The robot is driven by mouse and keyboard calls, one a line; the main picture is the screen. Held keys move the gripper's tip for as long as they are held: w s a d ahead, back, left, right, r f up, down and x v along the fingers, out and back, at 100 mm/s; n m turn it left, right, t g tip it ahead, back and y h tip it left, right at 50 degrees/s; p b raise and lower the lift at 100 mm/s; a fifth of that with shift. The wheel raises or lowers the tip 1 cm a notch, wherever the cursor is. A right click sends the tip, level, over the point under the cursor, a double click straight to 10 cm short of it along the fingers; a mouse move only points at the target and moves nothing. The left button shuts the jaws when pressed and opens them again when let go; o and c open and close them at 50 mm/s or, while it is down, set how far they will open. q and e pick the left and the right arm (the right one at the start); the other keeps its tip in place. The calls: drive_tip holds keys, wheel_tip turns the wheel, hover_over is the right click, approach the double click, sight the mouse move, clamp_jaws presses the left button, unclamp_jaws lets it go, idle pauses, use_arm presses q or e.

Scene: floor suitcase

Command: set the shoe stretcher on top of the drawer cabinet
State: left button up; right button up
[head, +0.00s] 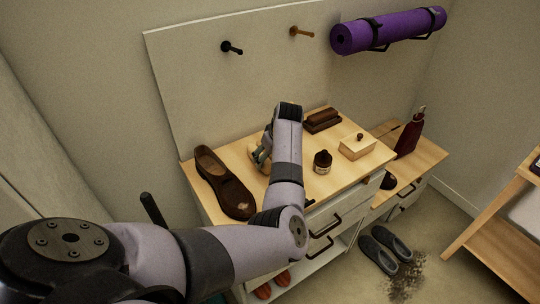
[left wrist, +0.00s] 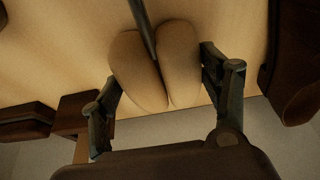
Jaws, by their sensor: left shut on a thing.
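The shoe stretcher (left wrist: 182,62) is a tan, split wooden form with a dark rod in the left wrist view. My left gripper (left wrist: 158,72) has a finger on each side of it and is shut on it. In the head view my left gripper (head: 260,153) is over the drawer cabinet, right of the brown shoe, partly hidden by my arm. The drawer cabinet (head: 336,181) has a light wooden top and white drawers with dark handles. The stretcher is over that top; I cannot tell whether it touches. My right gripper is not in view.
On the cabinet top are a brown shoe (head: 224,183), a small dark jar (head: 322,162), a wooden box (head: 358,147) and a brown brush (head: 321,121). A dark red bottle (head: 410,136) stands on the lower bench at right. Grey slippers (head: 385,252) lie on the floor.

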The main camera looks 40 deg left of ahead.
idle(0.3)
use_arm(q)
drive_tip(key=o, duration=1.2)
drive_tip(key=shift+f, duration=0.2)
drive_tip(key=o, duration=0.5)
drive_tip(key=shift+c, duration=0.2)
drive_tip(key=v, duration=1.2)
drive_tip(key=shift+r+b, duration=0.2)
drive_tip(key=shift+b, duration=0.15)
drive_tip(key=shift+s+f, duration=0.1)
drive_tip(key=shift+s, duration=0.05)
